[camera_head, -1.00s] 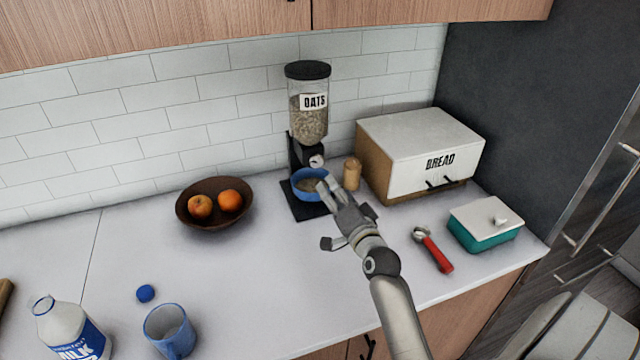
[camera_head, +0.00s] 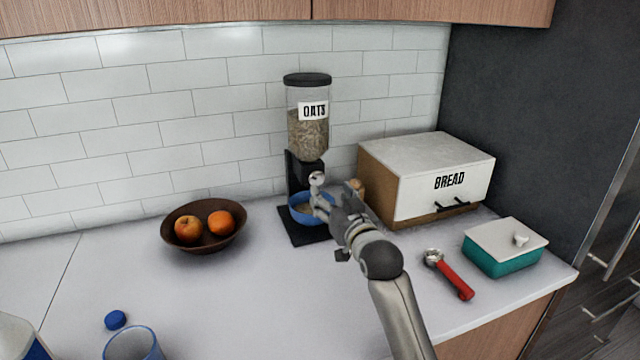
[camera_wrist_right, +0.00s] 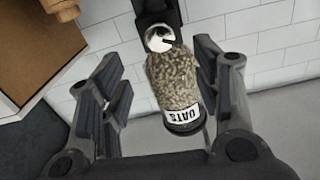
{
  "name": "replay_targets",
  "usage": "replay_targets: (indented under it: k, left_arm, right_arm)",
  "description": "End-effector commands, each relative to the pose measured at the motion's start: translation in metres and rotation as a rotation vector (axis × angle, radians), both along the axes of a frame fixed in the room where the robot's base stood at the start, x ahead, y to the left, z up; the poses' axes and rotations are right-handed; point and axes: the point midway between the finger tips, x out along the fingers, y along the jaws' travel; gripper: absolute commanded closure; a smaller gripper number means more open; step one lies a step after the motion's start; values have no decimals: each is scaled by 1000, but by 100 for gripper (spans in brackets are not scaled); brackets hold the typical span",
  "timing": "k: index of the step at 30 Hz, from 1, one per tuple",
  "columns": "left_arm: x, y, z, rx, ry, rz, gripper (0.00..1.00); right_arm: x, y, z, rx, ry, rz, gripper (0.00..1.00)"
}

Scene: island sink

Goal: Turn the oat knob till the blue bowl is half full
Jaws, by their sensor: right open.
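The clear oat dispenser (camera_head: 308,132) with a black lid and "OATS" label stands against the tiled wall, holding oats. Its pale round knob (camera_head: 317,179) faces forward below the hopper. The blue bowl (camera_head: 296,214) sits under it on the black base, partly hidden by my gripper; some tan content shows inside, its level unclear. My right gripper (camera_head: 337,196) is open in front of the bowl, just below and right of the knob. In the upside-down right wrist view the knob (camera_wrist_right: 160,39) appears between the open fingers (camera_wrist_right: 158,62), with no grip on it.
A bread box (camera_head: 425,180) stands right of the dispenser, with a wooden shaker (camera_head: 357,187) between them. A fruit bowl (camera_head: 203,232) is left. The counter's middle is clear.

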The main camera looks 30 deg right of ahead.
Motion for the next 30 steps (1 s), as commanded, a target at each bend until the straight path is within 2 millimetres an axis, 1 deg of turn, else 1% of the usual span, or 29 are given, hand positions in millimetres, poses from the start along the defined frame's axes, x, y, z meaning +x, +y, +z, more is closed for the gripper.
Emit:
replay_targets:
  k: [1, 3, 9, 15, 21, 28, 29, 30]
  left_arm:
    - [0, 0, 3, 0, 0, 0, 60]
    - [0, 0, 4, 0, 0, 0, 60]
    - [0, 0, 9, 0, 0, 0, 60]
    - [0, 0, 11, 0, 0, 0, 60]
    - [0, 0, 11, 0, 0, 0, 60]
    - [0, 0, 11, 0, 0, 0, 60]
    - [0, 0, 11, 0, 0, 0, 60]
    - [0, 0, 11, 0, 0, 0, 60]
  right_arm:
    - [9, -3, 2, 1, 0, -1, 42]
    - [21, -5, 2, 2, 0, -1, 42]
    - [52, -12, 2, 2, 0, 0, 42]
    - [71, -17, 1, 2, 0, 0, 42]
    - [78, -19, 0, 2, 0, 0, 42]
    - [78, -19, 0, 2, 0, 0, 42]
    - [78, -19, 0, 2, 0, 0, 43]
    - [78, -19, 0, 2, 0, 0, 48]
